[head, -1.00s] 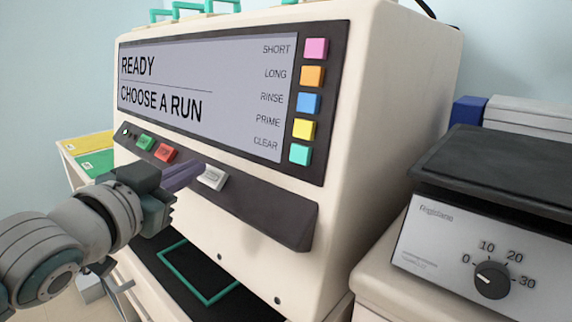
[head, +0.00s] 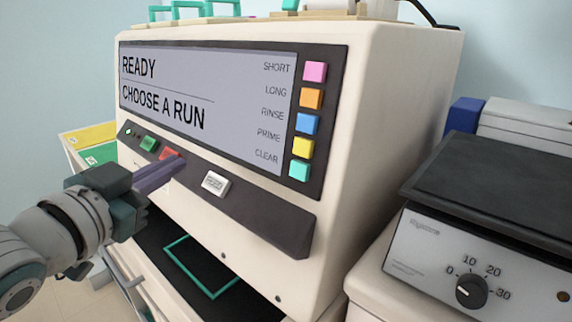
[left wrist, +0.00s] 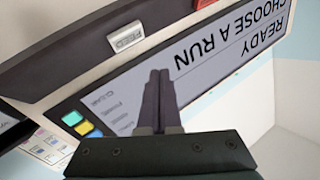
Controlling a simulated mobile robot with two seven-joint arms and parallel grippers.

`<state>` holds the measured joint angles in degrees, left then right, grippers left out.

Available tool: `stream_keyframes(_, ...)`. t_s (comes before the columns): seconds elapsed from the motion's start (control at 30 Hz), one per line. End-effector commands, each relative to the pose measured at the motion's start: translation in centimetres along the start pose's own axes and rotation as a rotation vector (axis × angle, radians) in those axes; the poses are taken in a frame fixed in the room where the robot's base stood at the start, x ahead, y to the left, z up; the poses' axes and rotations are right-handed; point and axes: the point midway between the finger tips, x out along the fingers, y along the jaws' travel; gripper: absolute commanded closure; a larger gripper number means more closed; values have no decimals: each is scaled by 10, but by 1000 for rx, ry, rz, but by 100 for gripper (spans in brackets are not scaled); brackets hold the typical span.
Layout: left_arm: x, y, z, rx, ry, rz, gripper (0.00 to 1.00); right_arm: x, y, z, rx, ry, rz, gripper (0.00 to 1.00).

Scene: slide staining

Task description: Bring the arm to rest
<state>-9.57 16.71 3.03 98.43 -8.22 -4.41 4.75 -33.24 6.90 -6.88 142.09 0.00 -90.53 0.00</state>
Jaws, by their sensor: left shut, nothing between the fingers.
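My left gripper (head: 160,176) comes in from the left in the head view. Its dark fingers are shut with nothing between them, in front of the staining machine's lower button strip, over part of the red button (head: 170,154). In the left wrist view the closed fingers (left wrist: 160,85) point toward the machine's screen (left wrist: 205,50). I cannot tell whether the fingertips touch the machine. The screen (head: 200,100) reads READY, CHOOSE A RUN. My right gripper is not in view.
The white staining machine (head: 335,200) fills the middle, with a light FEED button (head: 215,184) and a green button (head: 149,143). A hotplate-like device (head: 440,262) with a dial stands at the right. A green frame (head: 207,292) lies below the machine. Open floor shows at lower left.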

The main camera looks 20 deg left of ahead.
Motion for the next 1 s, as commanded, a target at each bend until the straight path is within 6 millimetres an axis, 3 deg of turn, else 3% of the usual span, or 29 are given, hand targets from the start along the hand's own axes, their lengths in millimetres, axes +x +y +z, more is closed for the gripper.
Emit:
stream_keyframes(0.73, -4, 3, -1, -8, -33, 5, 100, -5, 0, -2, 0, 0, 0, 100)
stream_keyframes(0.87, -25, 15, -2, -42, -193, 33, 100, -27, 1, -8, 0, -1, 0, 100)
stream_keyframes(1.0, -78, 42, -3, -95, -487, 107, 100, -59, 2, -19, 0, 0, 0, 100)
